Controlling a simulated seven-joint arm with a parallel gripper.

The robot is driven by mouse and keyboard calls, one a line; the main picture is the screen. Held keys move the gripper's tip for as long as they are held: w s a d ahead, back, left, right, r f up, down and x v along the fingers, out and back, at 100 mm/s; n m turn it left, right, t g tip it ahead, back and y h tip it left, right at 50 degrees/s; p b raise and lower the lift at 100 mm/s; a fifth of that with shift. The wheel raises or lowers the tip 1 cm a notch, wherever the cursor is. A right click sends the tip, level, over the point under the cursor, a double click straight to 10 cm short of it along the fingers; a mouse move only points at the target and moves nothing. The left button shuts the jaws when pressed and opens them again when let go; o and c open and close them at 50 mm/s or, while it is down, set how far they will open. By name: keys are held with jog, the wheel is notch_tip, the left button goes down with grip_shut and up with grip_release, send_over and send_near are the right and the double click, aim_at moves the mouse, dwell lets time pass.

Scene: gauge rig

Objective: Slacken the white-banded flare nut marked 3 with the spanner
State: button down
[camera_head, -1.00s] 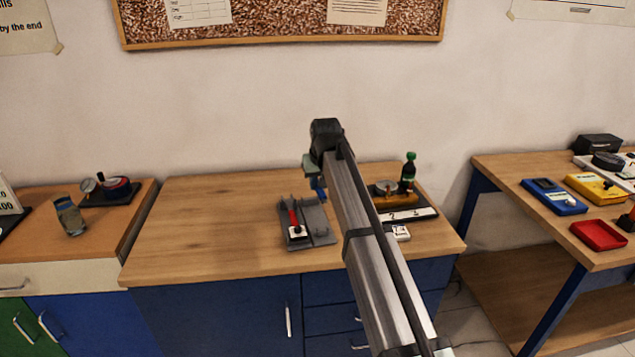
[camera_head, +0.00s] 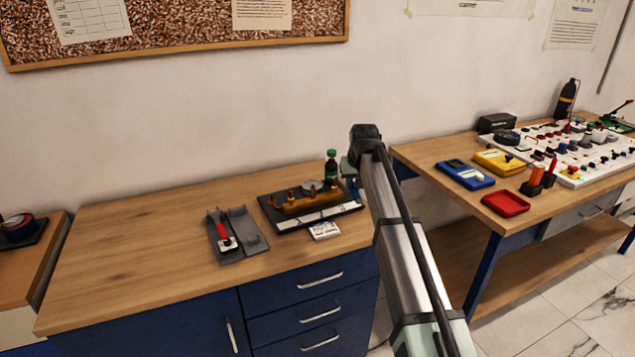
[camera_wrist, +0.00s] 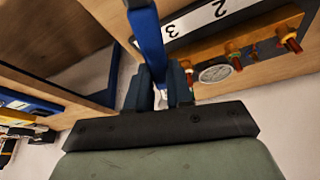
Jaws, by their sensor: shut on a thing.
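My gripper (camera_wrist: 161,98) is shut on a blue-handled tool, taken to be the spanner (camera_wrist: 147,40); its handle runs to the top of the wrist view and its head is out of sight. In the head view, my gripper (camera_head: 350,172) is at the right end of the gauge rig. The rig has a brass-brown block (camera_head: 308,204) on a black base, with a white strip (camera_head: 312,219) in front. The wrist view shows the numerals 3 (camera_wrist: 172,30) and 2 (camera_wrist: 219,9), inverted. Reddish nuts (camera_wrist: 289,41) show there. I cannot make out a white band; the nut by 3 is hidden.
A grey holder (camera_head: 254,236) carries a red-handled tool (camera_head: 222,231); its right slot is empty. The left tabletop is clear. A second table stands right.

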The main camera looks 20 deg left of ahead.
jog(key=s+d+f+n+g+y, duration=0.1)
jog(key=d+f+n+g+y, duration=0.1)
jog(key=d+n, duration=0.5)
jog(key=shift+s+d, duration=0.4)
jog(key=shift+d, duration=0.05)
dwell(0.6)
dwell(0.3)
